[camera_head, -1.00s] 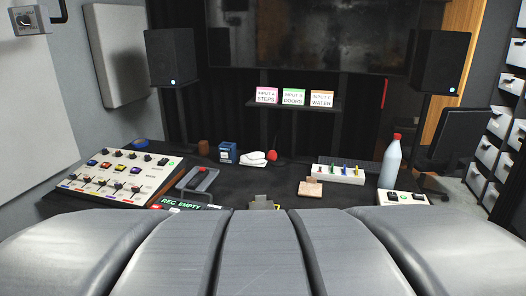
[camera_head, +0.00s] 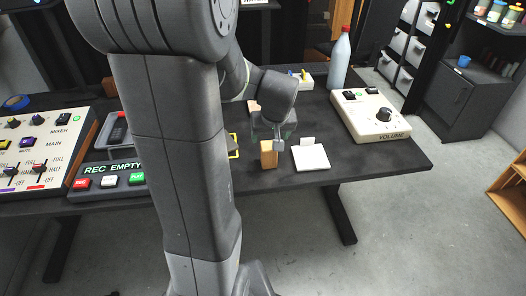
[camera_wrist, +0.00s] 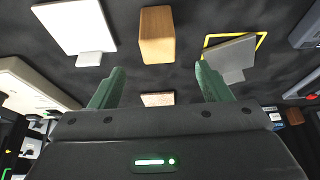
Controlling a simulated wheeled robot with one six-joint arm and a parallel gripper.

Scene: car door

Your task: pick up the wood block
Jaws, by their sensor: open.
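The wood block (camera_head: 268,155) is a small light-brown block standing on the dark table near its front edge. It also shows in the wrist view (camera_wrist: 157,35), at top centre, beyond the fingertips. My gripper (camera_head: 277,137) is just above and beside the block in the head view. In the wrist view my gripper (camera_wrist: 160,80) has its two green-grey fingers apart, with the block lined up between them but farther out. Nothing is held.
A white pad (camera_head: 310,157) lies right of the block, and a yellow-edged item (camera_head: 233,146) left of it. The VOLUME box (camera_head: 368,118) and a white bottle (camera_head: 341,60) stand to the right. The MIXER panel (camera_head: 40,150) and REC EMPTY box (camera_head: 107,178) are at left.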

